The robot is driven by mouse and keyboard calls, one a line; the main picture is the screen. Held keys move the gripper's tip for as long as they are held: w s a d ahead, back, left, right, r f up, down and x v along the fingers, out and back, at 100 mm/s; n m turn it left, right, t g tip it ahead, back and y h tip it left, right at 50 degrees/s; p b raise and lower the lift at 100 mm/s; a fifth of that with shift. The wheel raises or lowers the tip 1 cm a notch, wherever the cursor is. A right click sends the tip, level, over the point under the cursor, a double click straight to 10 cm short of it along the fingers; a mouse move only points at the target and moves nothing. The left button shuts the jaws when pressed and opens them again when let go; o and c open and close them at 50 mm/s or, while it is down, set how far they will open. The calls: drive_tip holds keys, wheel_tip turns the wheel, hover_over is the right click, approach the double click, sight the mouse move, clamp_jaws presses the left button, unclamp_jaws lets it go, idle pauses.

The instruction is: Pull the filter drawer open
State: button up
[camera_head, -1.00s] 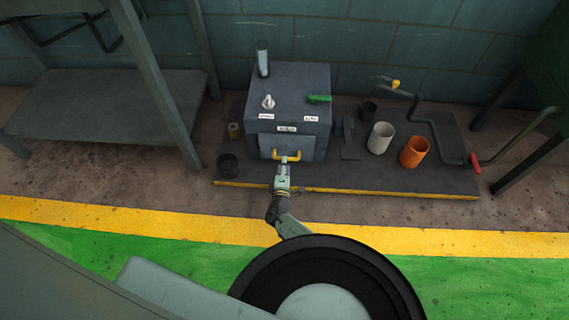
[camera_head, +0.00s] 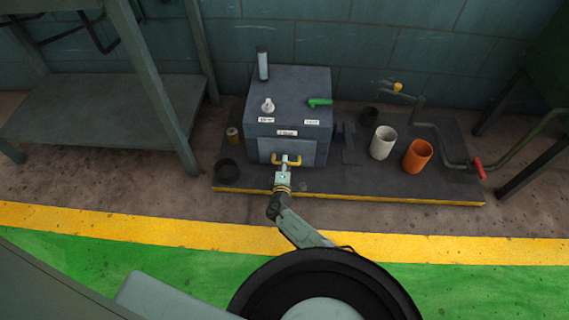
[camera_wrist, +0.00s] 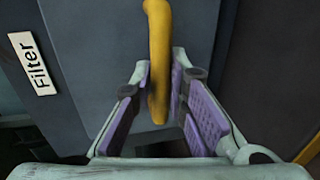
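The filter drawer (camera_head: 270,149) is a flat panel low on the front of a dark grey box (camera_head: 290,100), under a small label. It looks flush with the box in the head view. Its yellow handle (camera_head: 296,161) sticks out at the front. My gripper (camera_head: 285,160) is at the handle, coming from the front. In the wrist view the yellow handle (camera_wrist: 158,60) stands between the two purple-padded fingers of my gripper (camera_wrist: 161,80). The fingers look apart around the handle, with a gap at its right side. A "Filter" label (camera_wrist: 34,63) shows at left.
On the box are a white knob (camera_head: 268,105), a green lever (camera_head: 320,102) and an upright cylinder (camera_head: 263,64). A grey cup (camera_head: 383,143), an orange cup (camera_head: 417,156) and a red-handled crank (camera_head: 479,168) are at right. A black cup (camera_head: 227,171) is at left. The floor in front is clear.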

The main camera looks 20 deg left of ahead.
clamp_jaws()
idle(0.5)
